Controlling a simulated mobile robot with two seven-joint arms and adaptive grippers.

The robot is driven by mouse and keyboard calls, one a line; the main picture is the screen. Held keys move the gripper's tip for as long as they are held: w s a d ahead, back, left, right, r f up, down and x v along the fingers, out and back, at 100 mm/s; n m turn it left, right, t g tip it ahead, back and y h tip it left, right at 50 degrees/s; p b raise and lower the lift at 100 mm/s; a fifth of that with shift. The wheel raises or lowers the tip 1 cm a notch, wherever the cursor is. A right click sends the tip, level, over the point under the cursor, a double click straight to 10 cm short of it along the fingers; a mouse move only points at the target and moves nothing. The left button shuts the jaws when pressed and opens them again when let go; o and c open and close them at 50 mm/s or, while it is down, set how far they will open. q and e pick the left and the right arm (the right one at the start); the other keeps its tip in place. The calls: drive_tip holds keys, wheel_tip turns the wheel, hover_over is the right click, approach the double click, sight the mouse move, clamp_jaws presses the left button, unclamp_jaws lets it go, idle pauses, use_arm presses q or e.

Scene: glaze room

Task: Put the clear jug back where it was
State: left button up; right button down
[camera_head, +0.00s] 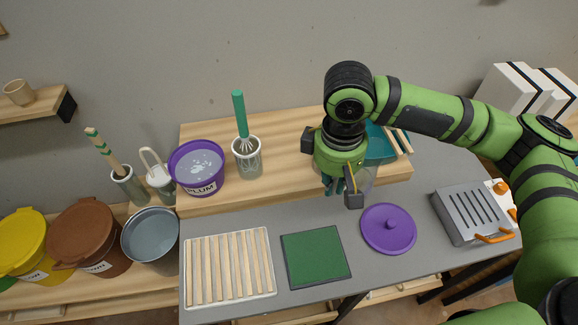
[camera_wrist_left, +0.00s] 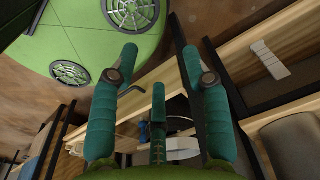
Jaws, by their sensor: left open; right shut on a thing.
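The clear jug (camera_head: 367,181) shows faintly in the head view, at the front edge of the raised wooden shelf (camera_head: 292,165), toward its right part. My right gripper (camera_head: 342,193) reaches down from the right and is shut on it. The gripper hides much of the jug, and I cannot tell whether its base touches a surface. My left gripper (camera_wrist_left: 160,62) shows only in the left wrist view, with its teal fingers apart and nothing between them.
A purple PLUM bucket (camera_head: 192,188) and a whisk holder (camera_head: 247,168) stand left of the gripper. A teal container (camera_head: 379,150) is behind it. A slatted rack (camera_head: 228,268), green mat (camera_head: 318,257), purple lid (camera_head: 389,229) and grey slotted box (camera_head: 470,214) lie in front.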

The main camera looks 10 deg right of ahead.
drive_tip(key=s+a+f+n+p, duration=0.15)
drive_tip(key=a+n, duration=0.45)
drive_tip(key=n, duration=0.6)
use_arm(q)
drive_tip(key=r+p, duration=0.1)
drive_tip(key=r, duration=0.1)
drive_tip(key=s+r+p, duration=0.1)
drive_tip(key=r, duration=0.1)
use_arm(e)
drive_tip(key=w+f, duration=1)
drive_tip(key=w, duration=0.2)
drive_tip(key=shift+d+f+n, duration=0.3)
drive_tip(key=shift+d+f, duration=0.05)
use_arm(q)
drive_tip(key=shift+f, duration=0.1)
use_arm(e)
drive_tip(key=shift+f, duration=0.2)
drive_tip(key=c, duration=1.3)
unclamp_jaws()
use_arm(q)
drive_tip(key=shift+s, duration=0.1)
